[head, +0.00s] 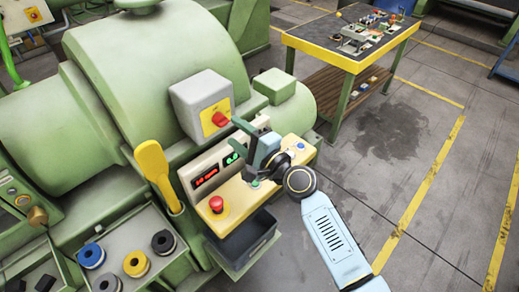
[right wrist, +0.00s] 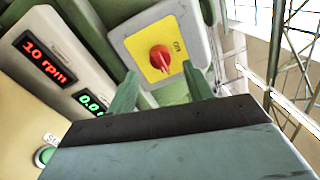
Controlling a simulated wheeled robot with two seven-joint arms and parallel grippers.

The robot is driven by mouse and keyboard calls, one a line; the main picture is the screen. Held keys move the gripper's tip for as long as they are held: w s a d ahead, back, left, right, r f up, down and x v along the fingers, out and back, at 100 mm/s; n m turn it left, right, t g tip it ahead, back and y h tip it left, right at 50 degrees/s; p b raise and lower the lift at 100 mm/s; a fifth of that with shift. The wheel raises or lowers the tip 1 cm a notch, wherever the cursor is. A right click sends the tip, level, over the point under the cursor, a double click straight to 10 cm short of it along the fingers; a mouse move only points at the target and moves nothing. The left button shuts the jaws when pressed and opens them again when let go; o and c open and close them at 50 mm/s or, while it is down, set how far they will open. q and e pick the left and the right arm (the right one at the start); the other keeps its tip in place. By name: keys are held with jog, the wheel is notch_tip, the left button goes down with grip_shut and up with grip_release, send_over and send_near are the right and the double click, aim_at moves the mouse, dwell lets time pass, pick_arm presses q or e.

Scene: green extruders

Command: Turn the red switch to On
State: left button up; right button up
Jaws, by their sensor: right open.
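The red switch (head: 220,118) is a rotary knob on a yellow plate, on the front of a grey box (head: 193,95) fixed to the green machine. In the right wrist view the red switch (right wrist: 160,58) sits on its yellow plate, with a partly readable label to its right. My right gripper (head: 242,130) is open and empty, in front of the control panel and just below and right of the switch. In the right wrist view its two green fingers (right wrist: 158,92) stand apart, either side of the knob's line and short of it. My left gripper is not in view.
The control panel has red and green displays (head: 206,178), a red mushroom button (head: 216,204) and a blue button (head: 300,146). A yellow handle (head: 155,168) stands left of it. A tray of spools (head: 120,240) lies lower left. A workbench (head: 345,60) stands at back right; the floor between is clear.

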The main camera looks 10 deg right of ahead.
jog(key=b+v, duration=0.1)
jog(key=v, duration=0.7)
jog(key=shift+s+d, duration=0.2)
jog(key=shift+s, duration=0.15)
jog(key=s+d+f+n+g+h+b, duration=0.2)
jog(key=s+f, duration=0.1)
jog(key=f, duration=1)
jog(key=s+d+f+n+g+h+b, duration=0.2)
jog(key=s+d+f+h, duration=0.15)
jog(key=f, duration=1.05)
jog(key=s+d+f+n+g+h+b, duration=0.2)
jog(key=s+f, duration=0.1)
jog(key=f, duration=1)
jog(key=s+d+f+n+g+h+b, duration=0.1)
jog(key=s+d+f+n+g, duration=0.1)
jog(key=s+f, duration=0.5)
jog(key=s+d+f+n+g+h+b, duration=0.1)
jog(key=s+d+f+n+g+b, duration=0.1)
jog(key=s+f, duration=0.6)
jog(key=s+d+f+n+g+h+b, duration=0.1)
jog(key=s+d+f+n+g, duration=0.3)
jog(key=s, duration=1.3)
notch_tip(320, 180, down, 4)
jog(key=shift+d+r+n, duration=0.1)
jog(key=shift+d+n, duration=0.55)
jog(key=shift+n, duration=0.15)
jog(key=shift+h, duration=0.25)
